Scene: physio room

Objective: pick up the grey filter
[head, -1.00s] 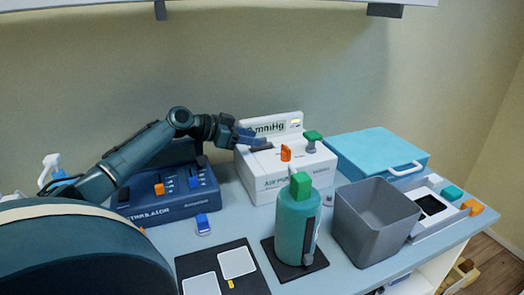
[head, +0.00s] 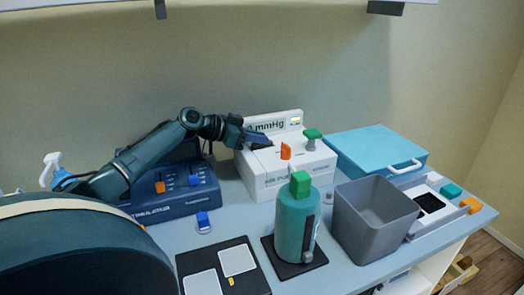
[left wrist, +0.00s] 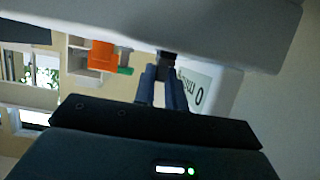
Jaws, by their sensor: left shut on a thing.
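The grey filter (left wrist: 168,64) shows in the left wrist view as a small dark piece between my fingertips, against the white pump unit. My left gripper (left wrist: 164,76) is shut on it. In the head view, my left gripper (head: 262,143) reaches in from the left over the top left of the white pump (head: 290,183). The filter is mostly hidden by the fingers there, and I cannot tell whether it is clear of the pump. My right gripper is not in view.
An orange knob (head: 286,151) and a green-topped post (head: 312,137) stand on the pump close to my gripper. A blue stimulator (head: 175,192) lies left. A teal bottle (head: 297,228), a grey bin (head: 372,222) and a blue case (head: 375,150) stand right.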

